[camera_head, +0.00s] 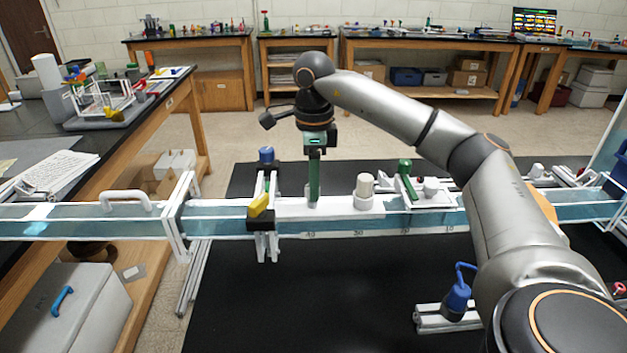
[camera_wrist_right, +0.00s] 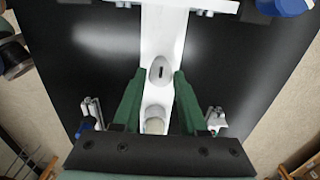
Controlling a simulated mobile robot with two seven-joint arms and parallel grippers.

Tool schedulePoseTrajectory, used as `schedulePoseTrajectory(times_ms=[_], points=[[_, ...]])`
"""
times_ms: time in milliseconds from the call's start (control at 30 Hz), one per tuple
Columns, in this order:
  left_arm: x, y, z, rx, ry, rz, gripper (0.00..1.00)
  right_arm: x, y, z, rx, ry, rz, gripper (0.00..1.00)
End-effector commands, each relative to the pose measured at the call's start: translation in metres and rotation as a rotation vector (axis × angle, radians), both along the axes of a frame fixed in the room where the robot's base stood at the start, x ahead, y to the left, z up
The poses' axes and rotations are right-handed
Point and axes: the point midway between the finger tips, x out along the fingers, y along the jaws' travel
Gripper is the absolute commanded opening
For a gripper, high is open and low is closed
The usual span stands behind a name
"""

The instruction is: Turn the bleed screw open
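A pale rounded knob with a dark slot, which looks like the bleed screw (camera_wrist_right: 160,71), stands on the white rail (camera_wrist_right: 164,28) in the right wrist view. In the head view only a little of its base shows below the green fingers. My right gripper (camera_head: 314,196) points straight down over the rail with its green fingers. In the wrist view the right gripper (camera_wrist_right: 160,75) is open, one fingertip on each side of the slotted knob, with a gap visible on both sides. My left gripper is not in view.
A cream cap (camera_head: 365,187) stands on the rail right of my fingers. A green lever (camera_head: 406,180) is further right. A yellow-handled clamp (camera_head: 259,206) grips the channel to the left. A blue-handled part (camera_head: 457,296) lies on the black tabletop in front, which is mostly clear.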

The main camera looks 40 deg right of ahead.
Motion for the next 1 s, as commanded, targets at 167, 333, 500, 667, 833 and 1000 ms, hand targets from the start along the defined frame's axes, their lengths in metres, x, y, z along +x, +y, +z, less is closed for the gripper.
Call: schedulePoseTrajectory(times_ms=[167, 333, 500, 667, 833, 1000], points=[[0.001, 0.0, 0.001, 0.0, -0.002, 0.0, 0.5, 0.0, 0.0, 0.0, 0.0, 0.0, 0.0, 0.2], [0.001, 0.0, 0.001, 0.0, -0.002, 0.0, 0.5, 0.0, 0.0, 0.0, 0.0, 0.0, 0.001, 0.01], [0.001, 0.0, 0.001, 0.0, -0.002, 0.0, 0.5, 0.0, 0.0, 0.0, 0.001, -0.001, 0.001, 0.0], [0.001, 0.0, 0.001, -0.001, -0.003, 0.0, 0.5, 0.0, 0.0, 0.001, 0.001, -0.001, 0.006, 0.0], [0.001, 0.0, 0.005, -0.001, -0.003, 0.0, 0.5, 0.0, 0.001, 0.002, 0.001, 0.0, 0.043, 0.0], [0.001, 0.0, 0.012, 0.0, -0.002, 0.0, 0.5, 0.001, 0.001, 0.002, 0.002, 0.0, 0.134, 0.0]])
